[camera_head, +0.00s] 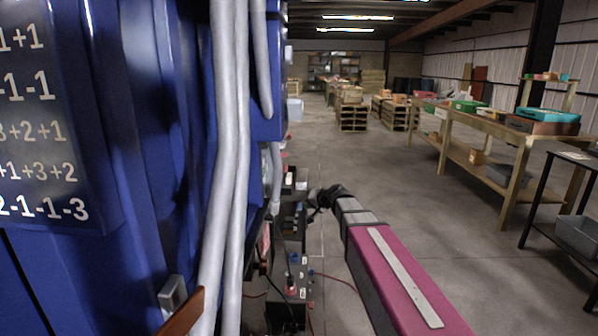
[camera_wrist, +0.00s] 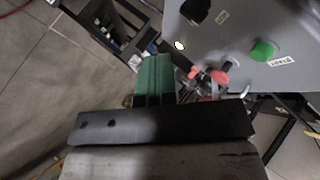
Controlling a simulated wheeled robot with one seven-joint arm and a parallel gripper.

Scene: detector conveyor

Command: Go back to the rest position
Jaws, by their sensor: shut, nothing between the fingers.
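My gripper (camera_wrist: 155,64) shows in the wrist view as two green fingers side by side, shut with nothing between them. A black bar crosses the picture just behind the fingers. The fingers point towards the gap between a grey control panel (camera_wrist: 234,47) and dark equipment (camera_wrist: 104,22) at the upper left. The panel carries a green button (camera_wrist: 263,51). Red parts (camera_wrist: 219,77) show just right of the fingertips, and I cannot tell how far off they are. I cannot make out the fingers in the head view.
A blue machine (camera_head: 155,100) with grey pipes (camera_head: 225,140) fills the head view's left side. Dark equipment (camera_head: 288,285) with cables stands low beside it. Wooden workbenches (camera_head: 468,128) and a dark side table (camera_head: 563,157) are at right. The concrete floor (camera_head: 420,215) between is open.

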